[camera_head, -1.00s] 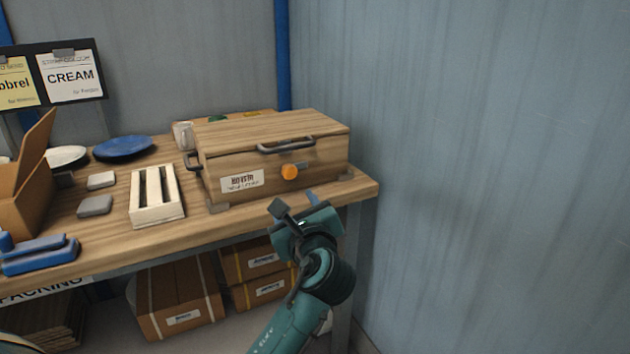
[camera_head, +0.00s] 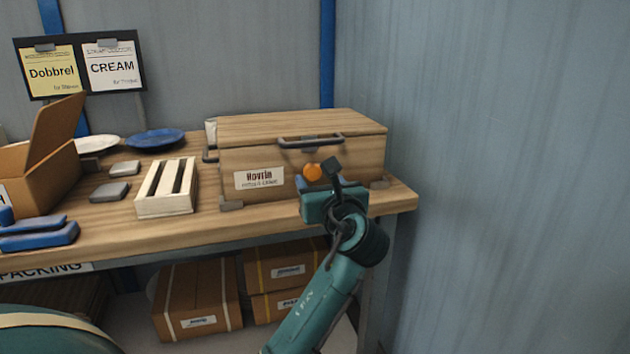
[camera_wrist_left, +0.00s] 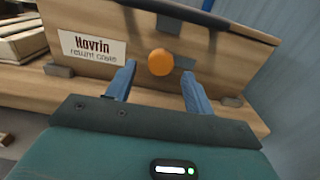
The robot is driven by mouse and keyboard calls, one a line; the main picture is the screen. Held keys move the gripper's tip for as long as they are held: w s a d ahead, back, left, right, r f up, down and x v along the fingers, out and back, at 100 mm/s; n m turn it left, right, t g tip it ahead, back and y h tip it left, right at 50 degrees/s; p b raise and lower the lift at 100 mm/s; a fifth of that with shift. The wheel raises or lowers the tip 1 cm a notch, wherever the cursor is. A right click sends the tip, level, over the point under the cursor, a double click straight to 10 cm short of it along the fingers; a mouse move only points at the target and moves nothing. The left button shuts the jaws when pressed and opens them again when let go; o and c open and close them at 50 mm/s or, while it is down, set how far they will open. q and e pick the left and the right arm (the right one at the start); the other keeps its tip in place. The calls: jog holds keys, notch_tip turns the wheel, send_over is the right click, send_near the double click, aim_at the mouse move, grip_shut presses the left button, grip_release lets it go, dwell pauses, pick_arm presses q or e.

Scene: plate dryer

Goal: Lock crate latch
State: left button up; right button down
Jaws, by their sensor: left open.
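A wooden crate (camera_head: 352,150) with a Hovrin label (camera_head: 259,178) stands at the right end of the workbench with its lid down. An orange round latch knob (camera_head: 312,172) sits on its front, below the dark lid handle (camera_head: 311,141). My left gripper (camera_head: 317,173) is in front of the crate at the knob. In the left wrist view, its two blue fingers (camera_wrist_left: 157,82) are spread and empty, with the orange knob (camera_wrist_left: 161,62) between and just beyond their tips. I cannot tell whether they touch the crate front.
A white slatted crate (camera_head: 166,188) stands left of the wooden crate on the workbench (camera_head: 205,222). An open cardboard box (camera_head: 50,175), grey blocks and blue and white plates lie further left. Cardboard boxes (camera_head: 197,300) fill the shelf below. A wall (camera_head: 490,180) stands to the right.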

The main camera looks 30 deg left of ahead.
aim_at(314, 174)
pick_arm(q)
jog(key=shift+x, duration=1.75)
jog(key=shift+d, duration=0.1)
jog(key=c, duration=0.9)
jog(key=shift+c, duration=0.2)
